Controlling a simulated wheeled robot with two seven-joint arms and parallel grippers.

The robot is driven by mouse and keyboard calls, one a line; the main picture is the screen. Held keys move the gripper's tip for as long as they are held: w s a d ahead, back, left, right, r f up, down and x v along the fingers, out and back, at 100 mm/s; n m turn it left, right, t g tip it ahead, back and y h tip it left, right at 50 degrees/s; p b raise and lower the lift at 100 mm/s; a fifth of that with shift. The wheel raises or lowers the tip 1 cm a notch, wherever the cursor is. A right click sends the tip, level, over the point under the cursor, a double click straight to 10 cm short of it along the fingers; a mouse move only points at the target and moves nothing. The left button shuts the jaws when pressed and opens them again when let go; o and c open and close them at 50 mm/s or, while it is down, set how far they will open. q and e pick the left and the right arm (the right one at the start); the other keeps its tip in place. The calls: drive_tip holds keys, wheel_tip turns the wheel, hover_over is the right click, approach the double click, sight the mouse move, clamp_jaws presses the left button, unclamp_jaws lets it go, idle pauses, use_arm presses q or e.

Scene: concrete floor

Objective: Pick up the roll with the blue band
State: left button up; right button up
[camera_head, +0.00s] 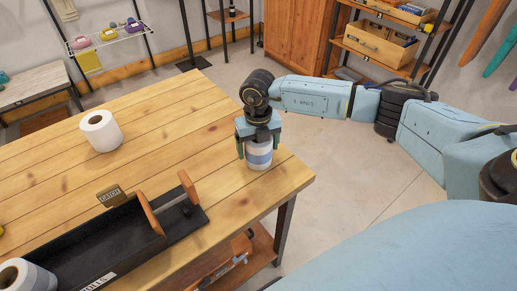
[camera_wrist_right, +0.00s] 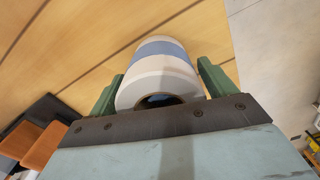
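The roll with the blue band (camera_head: 258,158) stands upright on the wooden table, near its right corner. It is white with a blue band around its middle. My right gripper (camera_head: 258,146) is directly above it, pointing down, with one finger on each side of the roll. In the right wrist view the roll (camera_wrist_right: 160,72) lies between the two green fingers (camera_wrist_right: 160,85); they look open, with narrow gaps beside it. Whether either finger touches the roll is hard to tell. My left gripper is not in view.
A plain white roll (camera_head: 101,131) stands at the table's left. Another roll (camera_head: 25,276) is at the lower left corner. The table's middle is clear.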

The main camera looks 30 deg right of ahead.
drive_tip(key=c, duration=0.7)
drive_tip(key=shift+r, duration=0.1)
drive_tip(key=shift+c, duration=0.2)
